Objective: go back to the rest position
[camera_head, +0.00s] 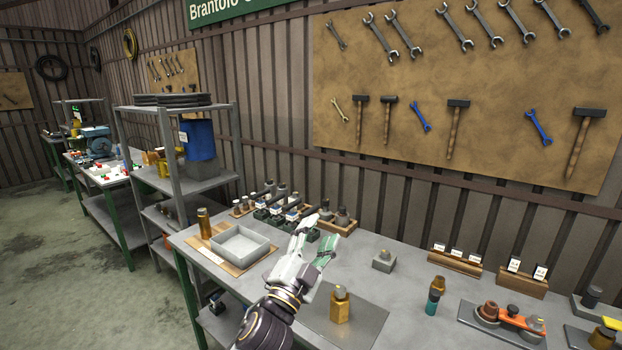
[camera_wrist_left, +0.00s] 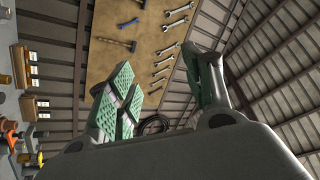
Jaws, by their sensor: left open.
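My left gripper (camera_head: 312,232) is above the workbench (camera_head: 408,282), its arm coming in from the bottom of the head view. Its green-padded fingers point up and away from me. In the left wrist view the two fingers (camera_wrist_left: 160,90) stand wide apart with nothing between them, and the wall and roof show behind. The gripper appears empty and clear of the bench parts. A brass-coloured part (camera_head: 340,306) stands on a grey plate (camera_head: 372,325) just right of the arm. My right gripper is in neither view.
A grey tray (camera_head: 240,244) and a brass cylinder (camera_head: 204,222) stand left of the arm. Several dark parts in wooden racks (camera_head: 338,226) line the back. A small grey block (camera_head: 384,261), a teal-and-brass part (camera_head: 435,296) and an orange-handled assembly (camera_head: 512,318) are to the right. A shelf (camera_head: 185,185) stands left.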

